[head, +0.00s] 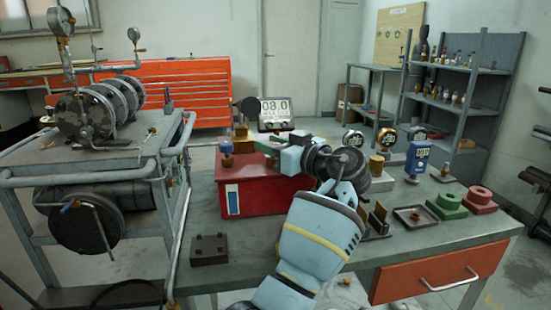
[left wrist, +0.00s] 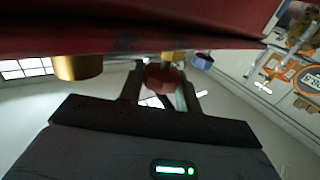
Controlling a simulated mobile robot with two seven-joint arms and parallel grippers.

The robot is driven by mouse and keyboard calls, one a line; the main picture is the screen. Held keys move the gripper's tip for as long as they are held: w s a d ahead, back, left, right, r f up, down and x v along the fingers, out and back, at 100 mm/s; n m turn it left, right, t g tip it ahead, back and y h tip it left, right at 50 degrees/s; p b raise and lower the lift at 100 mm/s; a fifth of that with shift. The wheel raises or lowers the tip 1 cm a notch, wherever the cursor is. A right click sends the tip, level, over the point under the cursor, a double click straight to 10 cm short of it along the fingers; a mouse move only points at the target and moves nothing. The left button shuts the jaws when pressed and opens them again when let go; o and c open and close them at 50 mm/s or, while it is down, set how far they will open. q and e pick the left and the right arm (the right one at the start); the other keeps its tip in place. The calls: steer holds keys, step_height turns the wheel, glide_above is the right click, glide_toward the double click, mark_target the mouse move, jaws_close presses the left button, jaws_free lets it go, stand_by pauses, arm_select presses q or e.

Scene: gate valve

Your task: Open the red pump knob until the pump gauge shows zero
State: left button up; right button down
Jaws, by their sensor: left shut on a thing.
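The red knob (left wrist: 163,78) is between the fingers of my left gripper (left wrist: 160,88), close to the red box. My left gripper is shut on it, one finger on each side. In the head view, my left gripper (head: 268,146) reaches leftward over the red box (head: 268,192), and the red knob cannot be made out there. I cannot tell which of the readouts is the pump gauge. My right gripper is not in view.
A brass knob (left wrist: 78,67) and a blue knob (left wrist: 203,62) flank the red knob. Round gauges (head: 388,138) and a blue meter (head: 418,153) stand right of my arm. A cart with pipework (head: 95,112) is at left.

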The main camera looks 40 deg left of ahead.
arm_select(q)
steer(key=shift+f+n+g+b, duration=0.15)
steer(key=shift+n+g+b, duration=0.4)
steer(key=shift+g, duration=0.45)
steer(key=shift+n+g+b, duration=0.5)
steer(key=shift+n+g, duration=0.05)
steer(key=shift+g, duration=0.15)
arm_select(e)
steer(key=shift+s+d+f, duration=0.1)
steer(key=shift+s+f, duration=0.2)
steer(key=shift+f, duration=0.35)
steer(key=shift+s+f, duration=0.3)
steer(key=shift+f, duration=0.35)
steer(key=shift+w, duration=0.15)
arm_select(q)
steer(key=o, duration=1)
steer(key=shift+c, duration=0.2)
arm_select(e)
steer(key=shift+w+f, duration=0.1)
